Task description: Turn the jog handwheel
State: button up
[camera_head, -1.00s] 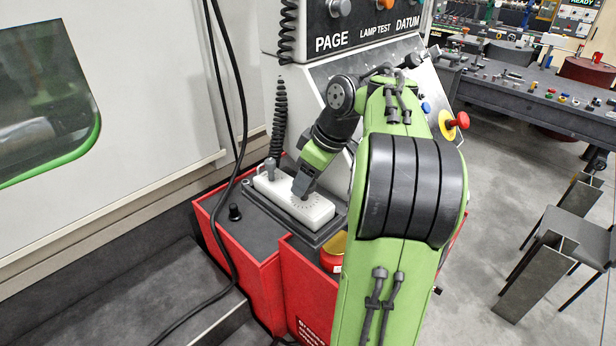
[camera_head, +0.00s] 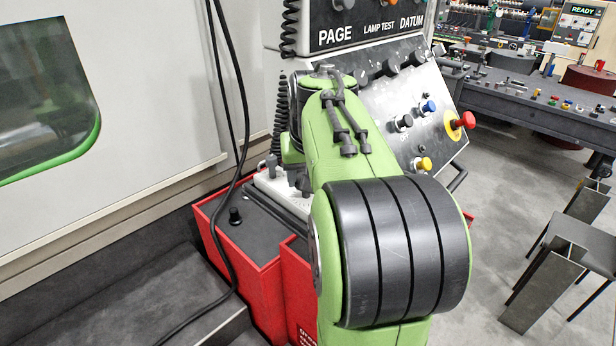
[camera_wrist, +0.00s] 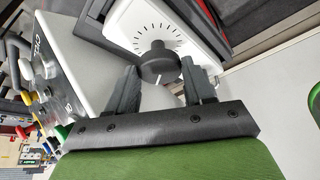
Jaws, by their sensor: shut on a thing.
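The jog handwheel (camera_wrist: 157,62) is a black round knob with a white pointer line, set on a white pendant face ringed with dark tick marks. In the wrist view my gripper (camera_wrist: 160,70) has one dark finger on each side of the knob, shut on it. The white pendant box (camera_wrist: 192,30) also shows in the head view (camera_head: 268,190), where it rests on the red cabinet. There my green arm hides the handwheel and most of my gripper.
A sloped control panel (camera_head: 440,130) with several knobs and a red button (camera_head: 464,120) stands behind my arm. A red cabinet (camera_head: 262,285) is below. A loose black cable (camera_head: 240,150) hangs at left. A stool (camera_head: 575,245) stands on the open floor at right.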

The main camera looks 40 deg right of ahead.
jog(key=m+p, duration=0.1)
jog(key=m, duration=0.1)
jog(key=m+g+h+p, duration=0.1)
jog(key=m, duration=0.1)
jog(key=shift+w+a+r+m, duration=0.1)
jog(key=shift+w+a+m, duration=0.1)
jog(key=shift+m, duration=0.1)
jog(key=m+g+p, duration=0.2)
jog(key=m, duration=0.2)
jog(key=shift+w+h+p, duration=0.15)
jog(key=shift+h+p, duration=0.25)
jog(key=m+g+p, duration=0.1)
jog(key=m+g, duration=0.1)
jog(key=m, duration=0.3)
jog(key=shift+w, duration=0.15)
jog(key=shift+w+d+m+g+y, duration=0.15)
jog(key=shift+m+g, duration=0.2)
jog(key=shift+m, duration=0.75)
jog(key=shift+a+m+g+y, duration=0.15)
jog(key=shift+m+g, duration=0.2)
jog(key=shift+m, duration=0.75)
jog(key=shift+d, duration=0.1)
jog(key=o, duration=1)
jog(key=shift+o, duration=0.2)
